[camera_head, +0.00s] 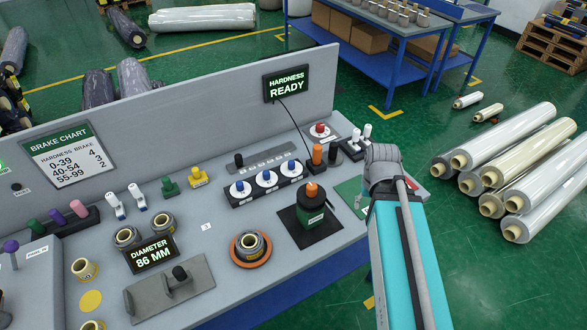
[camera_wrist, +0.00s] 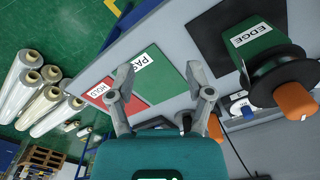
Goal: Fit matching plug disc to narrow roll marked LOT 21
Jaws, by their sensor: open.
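My gripper (camera_wrist: 163,82) is open and empty in the wrist view, above the green PASS mat (camera_wrist: 158,82) and beside the red HOLD mat (camera_wrist: 108,98). In the head view my arm hides most of that area. Several small wrapped rolls stand on the bench: a pair (camera_head: 127,237) behind the diameter display, one (camera_head: 250,246) on an orange round base, and one (camera_head: 85,269) at the left. I cannot read LOT 21 on any.
A green EDGE device (camera_head: 312,222) with an orange knob stands on a black mat, left of my arm. Displays read HARDNESS READY (camera_head: 286,84) and DIAMETER 86 MM (camera_head: 153,255). A grey block with a black knob (camera_head: 170,288) lies at the front. Large rolls (camera_head: 520,165) lie on the floor.

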